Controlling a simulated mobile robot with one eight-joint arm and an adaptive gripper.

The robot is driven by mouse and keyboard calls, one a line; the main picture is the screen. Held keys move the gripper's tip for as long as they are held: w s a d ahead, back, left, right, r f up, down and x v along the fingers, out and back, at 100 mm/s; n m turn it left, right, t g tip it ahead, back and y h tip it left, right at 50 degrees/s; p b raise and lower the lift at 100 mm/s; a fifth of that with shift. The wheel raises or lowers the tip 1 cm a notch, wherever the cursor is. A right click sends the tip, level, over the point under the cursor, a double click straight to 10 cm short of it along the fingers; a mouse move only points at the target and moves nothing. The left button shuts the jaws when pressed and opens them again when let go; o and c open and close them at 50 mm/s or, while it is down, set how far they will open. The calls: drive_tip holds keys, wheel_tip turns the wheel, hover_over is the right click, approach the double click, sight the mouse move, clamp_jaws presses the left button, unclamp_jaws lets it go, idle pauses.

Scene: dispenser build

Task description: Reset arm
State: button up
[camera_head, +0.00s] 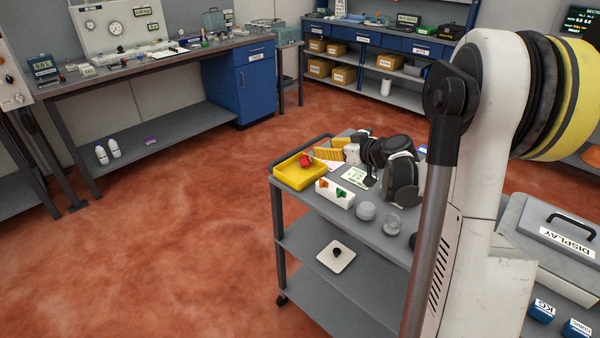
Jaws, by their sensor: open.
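My arm's large white link stands at the right, close to the camera. Its black-and-white wrist parts show over the grey cart (285,184), partly behind that link. My gripper (369,178) seems to be the small dark part under the wrist, above the cart top near a printed card. It is open, with nothing seen held in it. The fingertips are small and hard to make out.
On the cart top are a yellow tray (291,181) with a red piece (306,160), a white block (330,194) with orange and green parts, and small round jars (366,211). A grey display case (565,231) stands right. Open red floor lies left.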

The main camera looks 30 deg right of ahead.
drive_tip(key=shift+v, duration=0.9)
drive_tip(key=s+a+r+g, duration=0.2)
drive_tip(key=s+a, duration=0.3)
drive_tip(key=a, duration=0.4)
drive_tip(key=s+a+r+g, duration=0.1)
drive_tip(key=s+a+g, duration=0.1)
drive_tip(key=s+a, duration=0.5)
drive_tip(key=s+a+f+m+g+h, duration=0.1)
drive_tip(key=s+a, duration=0.3)
drive_tip(key=s, duration=0.4)
drive_tip(key=s+a+f+m+h, duration=0.1)
drive_tip(key=s+a+h, duration=0.1)
drive_tip(key=s+a, duration=0.2)
drive_tip(key=s, duration=0.3)
drive_tip(key=shift+s+m+g, duration=0.3)
drive_tip(key=shift+s+g, duration=0.1)
drive_tip(key=shift+f, duration=0.1)
